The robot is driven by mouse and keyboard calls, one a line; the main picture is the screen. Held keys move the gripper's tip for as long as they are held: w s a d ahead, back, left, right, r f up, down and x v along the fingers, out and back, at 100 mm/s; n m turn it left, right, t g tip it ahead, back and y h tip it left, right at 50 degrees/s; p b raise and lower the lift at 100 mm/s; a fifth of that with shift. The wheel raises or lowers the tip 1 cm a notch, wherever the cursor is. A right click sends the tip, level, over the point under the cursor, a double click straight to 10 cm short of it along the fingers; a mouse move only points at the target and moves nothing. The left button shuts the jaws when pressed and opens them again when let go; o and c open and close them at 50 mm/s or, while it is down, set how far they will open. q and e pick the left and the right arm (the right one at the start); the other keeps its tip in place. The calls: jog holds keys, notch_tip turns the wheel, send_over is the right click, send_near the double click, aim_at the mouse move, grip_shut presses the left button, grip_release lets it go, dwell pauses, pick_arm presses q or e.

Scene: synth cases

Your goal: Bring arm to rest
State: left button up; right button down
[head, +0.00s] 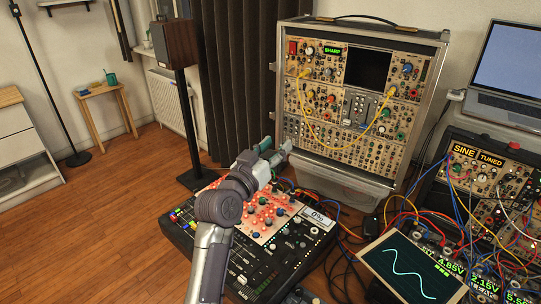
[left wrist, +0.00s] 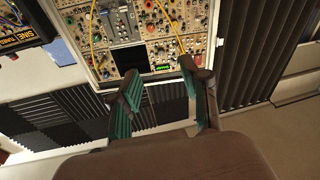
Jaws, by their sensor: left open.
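My left arm comes up from the bottom of the head view, over a black mixer with a red and white panel. My left gripper (head: 277,147) is in front of the lower left of the tall synth case (head: 365,92). In the left wrist view the two teal-padded fingers of the gripper (left wrist: 160,74) stand apart with nothing held between them. The synth case (left wrist: 145,73) appears upside down beyond the fingertips, with yellow cables on its panel. I cannot tell whether the fingers touch the case. My right gripper is in neither view.
The mixer (head: 249,270) lies under my arm. A second case (head: 480,185), cables and a waveform screen (head: 408,268) crowd the right. A speaker on a stand (head: 175,43) and a small stool (head: 103,90) stand behind. Open wooden floor (head: 110,220) lies left.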

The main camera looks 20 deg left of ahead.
pick_arm(q)
jog(key=shift+s+f, duration=0.35)
jog(key=shift+f, duration=0.05)
jog(key=shift+w, duration=0.1)
